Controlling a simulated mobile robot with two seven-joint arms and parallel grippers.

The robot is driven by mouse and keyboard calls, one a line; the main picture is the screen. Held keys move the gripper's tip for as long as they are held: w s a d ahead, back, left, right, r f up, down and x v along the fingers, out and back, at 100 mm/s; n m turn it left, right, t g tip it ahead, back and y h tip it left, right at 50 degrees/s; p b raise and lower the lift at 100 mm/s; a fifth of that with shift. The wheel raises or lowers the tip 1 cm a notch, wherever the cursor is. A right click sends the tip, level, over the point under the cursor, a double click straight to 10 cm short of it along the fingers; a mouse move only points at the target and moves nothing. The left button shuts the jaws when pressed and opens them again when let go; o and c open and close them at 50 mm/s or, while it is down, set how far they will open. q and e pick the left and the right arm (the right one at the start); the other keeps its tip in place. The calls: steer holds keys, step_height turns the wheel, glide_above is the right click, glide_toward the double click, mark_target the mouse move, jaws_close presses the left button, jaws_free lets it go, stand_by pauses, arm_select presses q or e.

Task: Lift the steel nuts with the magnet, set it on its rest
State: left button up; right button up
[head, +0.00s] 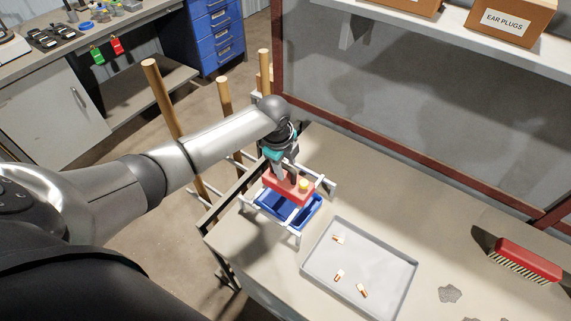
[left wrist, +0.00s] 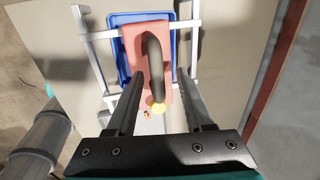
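The magnet is a red block (head: 283,188) with a black handle (left wrist: 154,58) and a yellow knob (head: 304,184). It appears to sit on the pale metal rest (head: 324,184), above a blue bin (head: 313,211). My left gripper (head: 290,176) is at the magnet from above. In the left wrist view its fingers (left wrist: 162,98) stand apart, one on each side of the handle, with gaps showing. The magnet's underside is hidden, and I cannot make out any steel nuts. My right gripper is not in view.
A grey tray (head: 388,254) with three copper-coloured pieces (head: 338,239) lies right of the rest. A red brush (head: 526,260) and a grey patch (head: 450,294) are farther right on the bench. The bench behind the tray is clear. Wooden posts (head: 162,98) stand beyond the bench's left edge.

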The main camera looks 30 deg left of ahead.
arm_select(q)
steer(key=shift+s+f, duration=0.15)
steer(key=p+v, duration=0.1)
steer(key=v, duration=1.4)
steer(key=shift+r, duration=0.2)
